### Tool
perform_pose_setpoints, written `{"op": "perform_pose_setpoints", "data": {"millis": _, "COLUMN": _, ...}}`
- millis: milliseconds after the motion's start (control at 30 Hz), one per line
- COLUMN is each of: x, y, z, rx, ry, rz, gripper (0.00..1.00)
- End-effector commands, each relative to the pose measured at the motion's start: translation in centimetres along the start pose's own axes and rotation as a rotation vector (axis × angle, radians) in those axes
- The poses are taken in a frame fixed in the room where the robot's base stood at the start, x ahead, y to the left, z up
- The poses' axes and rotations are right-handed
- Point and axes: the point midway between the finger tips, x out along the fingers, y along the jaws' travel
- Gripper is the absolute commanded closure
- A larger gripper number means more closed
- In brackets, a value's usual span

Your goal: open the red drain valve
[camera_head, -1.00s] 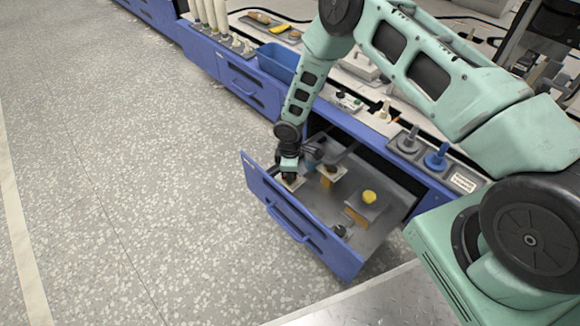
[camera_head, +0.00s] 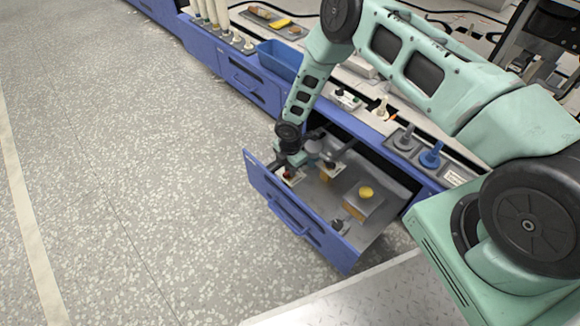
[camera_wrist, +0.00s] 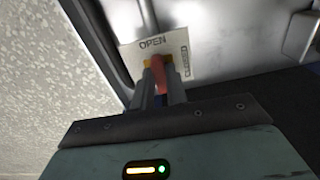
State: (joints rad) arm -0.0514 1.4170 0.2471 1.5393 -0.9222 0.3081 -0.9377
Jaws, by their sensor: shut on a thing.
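The red drain valve (camera_wrist: 158,72) has a red handle on a pale plate (camera_wrist: 187,65) marked OPEN and CLOSED. In the wrist view the handle's far end lies just below the word OPEN; its exact angle is hard to tell. My gripper (camera_wrist: 159,88) is shut on the handle, one finger on each side. In the head view the red valve (camera_head: 287,173) is a small red spot at the front left corner of the open blue drawer (camera_head: 310,243), partly hidden by my gripper (camera_head: 287,160).
Inside the drawer are a yellow knob (camera_head: 366,192) on a block and a dark knob (camera_head: 337,225). A blue bin (camera_head: 279,62), a grey lever (camera_head: 405,142) and a blue lever (camera_head: 430,158) stand on the counter above. The floor left of the drawer is clear.

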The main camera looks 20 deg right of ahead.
Motion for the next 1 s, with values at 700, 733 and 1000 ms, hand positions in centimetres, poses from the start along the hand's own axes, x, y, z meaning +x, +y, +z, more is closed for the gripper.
{"op": "perform_pose_setpoints", "data": {"millis": 700, "x": -0.08, "y": 0.14, "z": -0.05, "rx": -0.055, "ry": 0.0, "rz": 0.003, "gripper": 0.72}}
{"op": "perform_pose_setpoints", "data": {"millis": 733, "x": -0.07, "y": 0.13, "z": -0.04, "rx": -0.054, "ry": 0.0, "rz": 0.002, "gripper": 0.64}}
{"op": "perform_pose_setpoints", "data": {"millis": 1000, "x": -0.07, "y": 0.05, "z": -0.02, "rx": -0.053, "ry": 0.0, "rz": 0.001, "gripper": 0.64}}
